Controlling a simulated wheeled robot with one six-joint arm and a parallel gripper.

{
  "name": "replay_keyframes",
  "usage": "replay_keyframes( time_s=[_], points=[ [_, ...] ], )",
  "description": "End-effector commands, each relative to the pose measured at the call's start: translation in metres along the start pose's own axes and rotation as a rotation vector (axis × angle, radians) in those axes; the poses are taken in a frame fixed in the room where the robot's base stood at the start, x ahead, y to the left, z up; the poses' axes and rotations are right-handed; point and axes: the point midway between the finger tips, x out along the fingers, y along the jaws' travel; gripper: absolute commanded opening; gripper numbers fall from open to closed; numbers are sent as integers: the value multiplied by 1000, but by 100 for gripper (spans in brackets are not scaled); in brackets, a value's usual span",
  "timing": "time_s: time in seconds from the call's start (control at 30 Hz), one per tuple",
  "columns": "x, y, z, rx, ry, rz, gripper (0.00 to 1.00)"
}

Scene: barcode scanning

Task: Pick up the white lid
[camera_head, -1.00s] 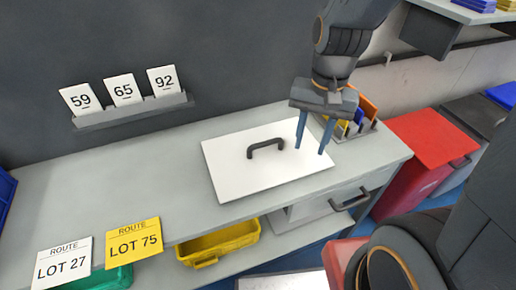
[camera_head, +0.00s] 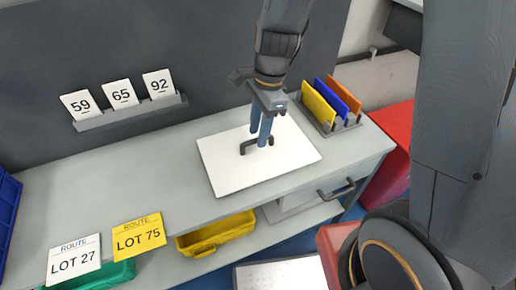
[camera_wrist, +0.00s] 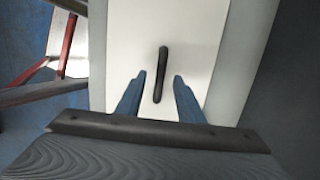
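The white lid (camera_head: 225,168) lies flat on the grey bench, a square panel with a black bar handle (camera_head: 257,145) at its middle. In the wrist view the lid (camera_wrist: 200,35) fills the centre, and its handle (camera_wrist: 161,72) runs lengthwise between my two fingers. My gripper (camera_head: 260,141) is over the lid at the handle, pointing down. In the wrist view my gripper (camera_wrist: 158,78) is open, with a gap between each blue finger and the handle. Whether the fingertips are level with the handle is hard to tell.
A rack of yellow, blue and orange folders (camera_head: 340,98) stands right of the lid. Number cards (camera_head: 121,95) sit on a wall ledge behind. Two route cards (camera_head: 138,237) are at the bench's front left, near a yellow bin (camera_head: 215,236). The bench left of the lid is clear.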

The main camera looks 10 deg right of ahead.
Motion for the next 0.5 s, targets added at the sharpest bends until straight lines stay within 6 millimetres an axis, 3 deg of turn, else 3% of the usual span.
replay_keyframes(
  time_s=[0.23, 0.5],
  points=[
    [31, 0, -1, -1, 0, 4, 34],
    [38, -1, -1, -2, 0, 1, 34]
  ],
)
